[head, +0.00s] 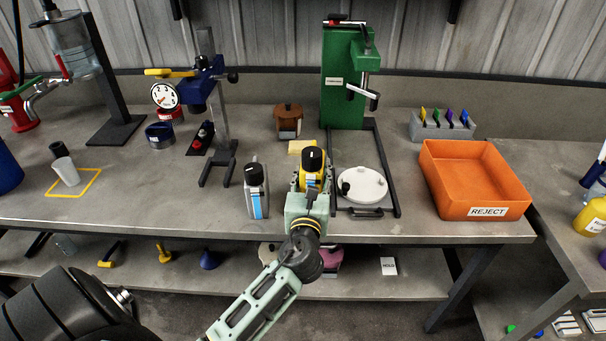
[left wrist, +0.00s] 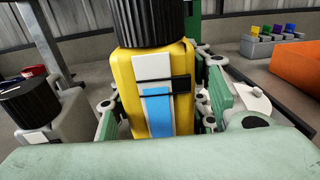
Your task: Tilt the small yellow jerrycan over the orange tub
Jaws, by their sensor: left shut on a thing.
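The small yellow jerrycan (head: 312,172) has a black cap and stands upright near the front edge of the bench. It fills the middle of the left wrist view (left wrist: 155,90), with a white and blue label facing the camera. My left gripper (head: 309,183) is shut on the jerrycan, with its green fingers on both sides of it. Whether the jerrycan's base touches the bench is hidden by my gripper. The orange tub (head: 467,212), marked REJECT, stands on the bench to the right, apart from the jerrycan. My right gripper is not in view.
A grey jerrycan (head: 255,188) stands just left of the yellow one. A white round plate (head: 362,185) in a dark frame and a green press (head: 345,85) stand between the jerrycan and the tub. A grey rack (head: 442,127) with coloured pieces stands behind the tub.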

